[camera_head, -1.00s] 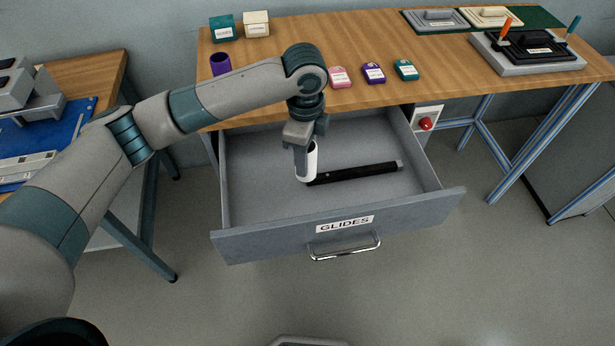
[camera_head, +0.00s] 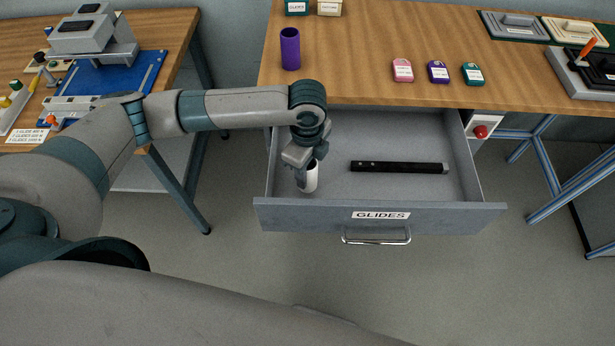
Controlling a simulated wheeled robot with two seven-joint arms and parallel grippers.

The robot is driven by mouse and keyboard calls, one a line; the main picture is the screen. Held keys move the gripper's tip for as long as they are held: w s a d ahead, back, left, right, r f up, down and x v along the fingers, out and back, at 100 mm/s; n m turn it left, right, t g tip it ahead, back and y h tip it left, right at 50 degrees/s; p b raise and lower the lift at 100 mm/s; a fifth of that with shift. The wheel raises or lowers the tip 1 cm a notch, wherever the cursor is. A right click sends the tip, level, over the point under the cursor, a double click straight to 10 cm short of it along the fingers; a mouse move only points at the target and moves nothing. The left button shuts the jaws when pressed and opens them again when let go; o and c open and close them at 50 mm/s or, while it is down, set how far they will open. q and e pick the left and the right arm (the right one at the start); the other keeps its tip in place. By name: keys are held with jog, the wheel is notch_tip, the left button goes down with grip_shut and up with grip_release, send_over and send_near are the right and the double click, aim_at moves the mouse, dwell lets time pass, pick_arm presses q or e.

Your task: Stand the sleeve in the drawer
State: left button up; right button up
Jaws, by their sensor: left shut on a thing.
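The open drawer (camera_head: 380,220), labelled GLIDES, sticks out from under the wooden table. My left gripper (camera_head: 304,172) points down inside its left part and is shut on a white sleeve (camera_head: 312,178). The sleeve looks roughly upright near the front left corner. I cannot tell whether its lower end touches the drawer floor. A purple cylinder (camera_head: 290,50), like another sleeve, stands upright on the tabletop. My right gripper is not in view.
A black bar (camera_head: 400,167) lies in the drawer, right of the sleeve. A red button (camera_head: 481,131) is right of the drawer. A side table with a blue mat (camera_head: 115,83) stands left.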

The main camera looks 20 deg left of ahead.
aim_at(308, 180)
pick_arm(q)
jog(key=shift+f, duration=0.1)
jog(key=shift+f, duration=0.35)
notch_tip(308, 180, down, 2)
jog(key=shift+p, duration=0.45)
jog(key=shift+f, duration=0.55)
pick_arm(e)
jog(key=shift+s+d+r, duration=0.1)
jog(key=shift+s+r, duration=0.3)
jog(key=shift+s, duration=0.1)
pick_arm(q)
jog(key=shift+f, duration=0.1)
jog(key=o, duration=1.1)
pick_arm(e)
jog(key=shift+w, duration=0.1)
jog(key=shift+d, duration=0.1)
